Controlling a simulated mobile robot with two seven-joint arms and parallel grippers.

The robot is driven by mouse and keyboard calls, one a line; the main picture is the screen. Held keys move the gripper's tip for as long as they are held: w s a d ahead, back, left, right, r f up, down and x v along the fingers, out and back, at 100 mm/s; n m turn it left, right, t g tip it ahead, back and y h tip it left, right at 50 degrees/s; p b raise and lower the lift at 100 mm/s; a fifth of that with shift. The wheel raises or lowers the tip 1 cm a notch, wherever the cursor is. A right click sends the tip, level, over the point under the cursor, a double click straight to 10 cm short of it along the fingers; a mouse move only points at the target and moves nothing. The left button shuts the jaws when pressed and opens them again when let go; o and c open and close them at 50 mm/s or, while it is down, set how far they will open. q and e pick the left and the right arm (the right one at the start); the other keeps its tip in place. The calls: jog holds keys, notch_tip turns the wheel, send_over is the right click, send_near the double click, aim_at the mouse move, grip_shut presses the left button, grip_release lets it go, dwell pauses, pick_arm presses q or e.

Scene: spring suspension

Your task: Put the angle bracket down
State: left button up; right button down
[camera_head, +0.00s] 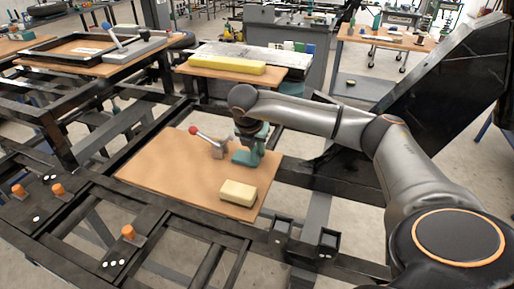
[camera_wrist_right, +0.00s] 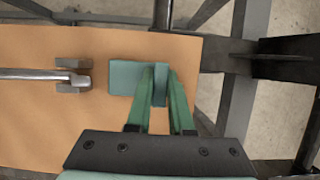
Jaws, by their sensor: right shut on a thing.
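The angle bracket is a teal L-shaped piece (camera_head: 245,158) at the right side of the wooden board (camera_head: 150,172). In the right wrist view its flat leg (camera_wrist_right: 124,78) points left over the board and its upright leg is between my fingers. My right gripper (camera_head: 256,141) is shut on the upright leg, and its green fingers also show in the right wrist view (camera_wrist_right: 160,92). The bracket is at or just above the board; I cannot tell if it touches. My left gripper is not in view.
A grey toggle clamp with a red-tipped lever (camera_head: 216,147) stands on the board left of the bracket. A pale yellow block (camera_head: 238,193) lies near the board's front right corner. Dark frame beams surround the board. The board's left part is clear.

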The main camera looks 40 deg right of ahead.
jog(key=shift+f, duration=0.2)
jog(key=c, duration=0.8)
grip_release()
jog(key=v, duration=1.2)
jog(key=shift+r, duration=0.25)
